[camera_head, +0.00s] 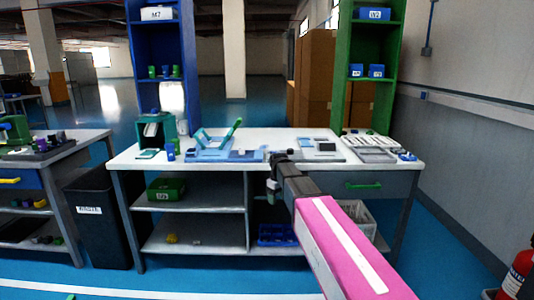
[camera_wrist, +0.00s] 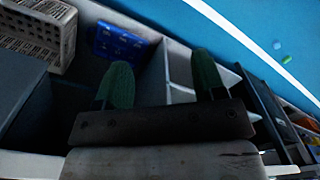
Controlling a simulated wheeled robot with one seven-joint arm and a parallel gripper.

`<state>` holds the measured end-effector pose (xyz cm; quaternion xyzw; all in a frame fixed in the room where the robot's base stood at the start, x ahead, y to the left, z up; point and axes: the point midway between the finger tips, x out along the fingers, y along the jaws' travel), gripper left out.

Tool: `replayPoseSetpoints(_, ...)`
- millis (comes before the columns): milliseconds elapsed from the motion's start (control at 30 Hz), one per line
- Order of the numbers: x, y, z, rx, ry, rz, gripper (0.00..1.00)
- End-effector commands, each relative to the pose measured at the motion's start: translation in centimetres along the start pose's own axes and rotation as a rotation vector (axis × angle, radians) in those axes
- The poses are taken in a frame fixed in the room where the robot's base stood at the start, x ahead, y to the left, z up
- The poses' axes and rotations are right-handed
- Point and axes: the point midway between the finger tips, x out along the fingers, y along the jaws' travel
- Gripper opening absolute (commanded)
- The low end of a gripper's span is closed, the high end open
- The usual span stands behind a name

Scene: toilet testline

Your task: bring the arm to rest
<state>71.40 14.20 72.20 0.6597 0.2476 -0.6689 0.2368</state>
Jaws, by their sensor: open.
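My arm reaches out from the lower right of the head view over a pink link with a white stripe. My gripper (camera_head: 272,192) hangs at the front edge of the white-topped workbench (camera_head: 225,172), pointing down. In the wrist view my gripper (camera_wrist: 162,72) shows two green fingers spread apart with nothing between them. It is open and empty. In the head view the fingertips are small and hard to make out.
Under the bench are a blue crate (camera_head: 277,235), also in the wrist view (camera_wrist: 120,42), and a white basket (camera_head: 358,217). A green bin (camera_head: 166,188) is on the upper shelf. A black bin (camera_head: 98,215) stands left.

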Motion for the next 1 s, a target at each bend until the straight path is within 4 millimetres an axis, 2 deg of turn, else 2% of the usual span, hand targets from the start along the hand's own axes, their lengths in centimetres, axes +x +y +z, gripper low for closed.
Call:
replayPoseSetpoints(33,2.0,-0.5,3.5,0.058,-0.003,-0.001,0.64)
replayPoseSetpoints(100,4.4,-0.5,6.7,0.143,-0.001,0.002,0.64)
replayPoseSetpoints(300,10.0,-1.6,16.1,0.382,0.005,0.009,0.64)
replayPoseSetpoints(400,12.1,-2.4,20.4,0.494,0.009,0.012,0.64)
replayPoseSetpoints(500,13.6,-3.3,23.7,0.586,0.013,0.015,0.64)
replayPoseSetpoints(600,14.5,-3.9,25.9,0.651,0.016,0.016,0.64)
replayPoseSetpoints(700,15.0,-4.2,27.0,0.688,0.018,0.017,0.64)
replayPoseSetpoints(1000,15.2,-4.1,27.2,0.702,0.020,0.018,0.64)
